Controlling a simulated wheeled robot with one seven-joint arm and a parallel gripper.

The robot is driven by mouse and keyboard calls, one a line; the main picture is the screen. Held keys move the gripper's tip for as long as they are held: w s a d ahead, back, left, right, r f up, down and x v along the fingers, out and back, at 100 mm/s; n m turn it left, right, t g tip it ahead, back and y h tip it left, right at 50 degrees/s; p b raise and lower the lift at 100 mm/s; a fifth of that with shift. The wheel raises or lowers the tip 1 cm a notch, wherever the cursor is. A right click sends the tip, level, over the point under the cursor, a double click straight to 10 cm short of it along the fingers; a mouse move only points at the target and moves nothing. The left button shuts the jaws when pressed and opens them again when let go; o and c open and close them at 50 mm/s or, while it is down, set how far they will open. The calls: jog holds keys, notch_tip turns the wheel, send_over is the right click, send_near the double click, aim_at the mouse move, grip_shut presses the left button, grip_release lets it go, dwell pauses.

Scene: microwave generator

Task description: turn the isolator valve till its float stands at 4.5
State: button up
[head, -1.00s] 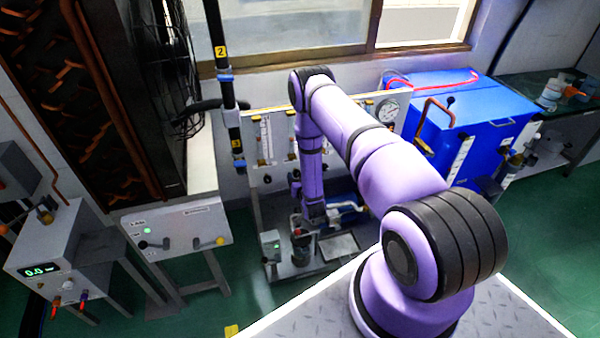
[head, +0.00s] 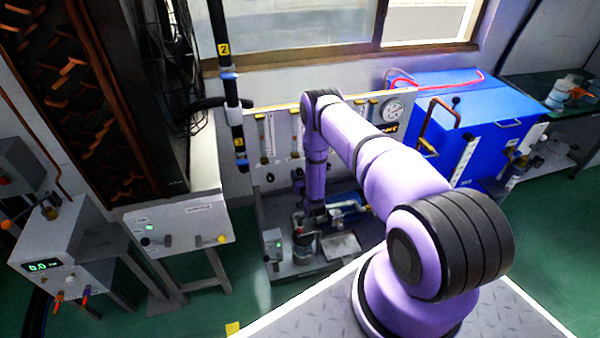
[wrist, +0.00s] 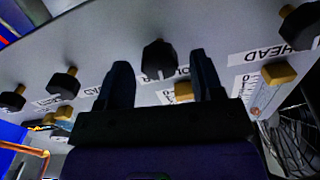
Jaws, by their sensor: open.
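In the wrist view, which is upside down, my gripper (wrist: 162,68) is open. Its two dark fingers stand on either side of a black knob (wrist: 160,60) on the pale panel (wrist: 220,35). I cannot tell whether they touch it. The label by this knob is partly hidden by the gripper, so I cannot read it in full. A brass fitting (wrist: 183,91) shows just behind the fingers, and the tube and float above it are hidden. In the head view the panel (head: 258,108) stands beyond my arm, which covers part of it; no float reading is legible.
In the wrist view a knob labelled HEAD (wrist: 300,25) is to the right, with its scaled tube (wrist: 265,98). Other knobs (wrist: 63,83) are to the left. In the head view a blue cabinet (head: 475,92) stands right, and a black pole (head: 232,90) hangs left of the panel.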

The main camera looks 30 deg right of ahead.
jog(key=shift+x, duration=0.9)
jog(key=c, duration=0.9)
jog(key=shift+c, duration=0.2)
jog(key=shift+n, duration=0.4)
jog(key=o, duration=0.9)
jog(key=shift+o, duration=0.2)
